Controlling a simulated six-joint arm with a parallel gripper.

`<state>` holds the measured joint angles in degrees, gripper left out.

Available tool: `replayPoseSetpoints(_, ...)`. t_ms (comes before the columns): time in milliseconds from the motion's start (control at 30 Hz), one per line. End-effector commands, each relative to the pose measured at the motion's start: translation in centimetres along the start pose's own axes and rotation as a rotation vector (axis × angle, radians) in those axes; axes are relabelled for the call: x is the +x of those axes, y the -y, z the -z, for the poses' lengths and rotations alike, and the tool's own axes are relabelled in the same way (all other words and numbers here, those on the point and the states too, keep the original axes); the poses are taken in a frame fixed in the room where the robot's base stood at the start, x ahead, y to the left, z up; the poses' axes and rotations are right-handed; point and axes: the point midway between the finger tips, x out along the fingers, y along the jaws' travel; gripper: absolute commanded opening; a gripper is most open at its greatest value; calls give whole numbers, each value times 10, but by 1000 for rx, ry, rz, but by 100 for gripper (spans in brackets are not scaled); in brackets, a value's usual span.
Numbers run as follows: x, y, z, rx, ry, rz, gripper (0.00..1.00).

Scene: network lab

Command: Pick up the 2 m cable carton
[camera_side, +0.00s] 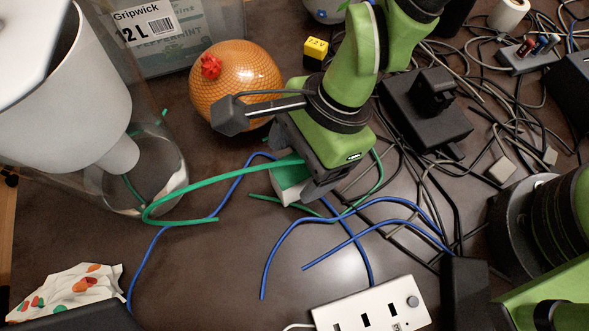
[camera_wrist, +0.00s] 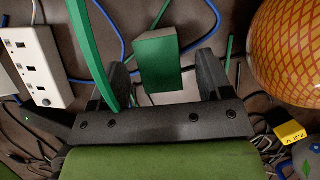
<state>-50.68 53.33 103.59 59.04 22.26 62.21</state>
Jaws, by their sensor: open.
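A small green and white carton (camera_side: 289,179) sits on the dark table under my gripper. I take it for the 2 m cable carton, though no label on it is readable. My gripper (camera_side: 303,165) is open and points down at it, partly hiding it in the side view. In the wrist view the green face of the carton (camera_wrist: 155,56) shows between the two fingers of my gripper (camera_wrist: 163,72), with a gap on each side. I cannot tell how far down the fingers reach beside it.
A green cable (camera_side: 185,188) passes by the carton and crosses near the left finger in the wrist view. Blue cables (camera_side: 325,217) lie around. An orange netted ball (camera_side: 238,88), a black adapter (camera_side: 425,112) and a white power strip (camera_side: 370,309) stand nearby.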

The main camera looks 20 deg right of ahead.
Motion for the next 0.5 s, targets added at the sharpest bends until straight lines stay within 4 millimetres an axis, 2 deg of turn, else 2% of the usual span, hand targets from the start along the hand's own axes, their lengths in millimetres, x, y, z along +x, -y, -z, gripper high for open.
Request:
replayPoseSetpoints(100,20,0,-1,-2,-2,-2,72)
replayPoseSetpoints(200,31,0,-1,0,-2,-1,72)
replayPoseSetpoints(500,35,0,-1,-2,-2,0,72)
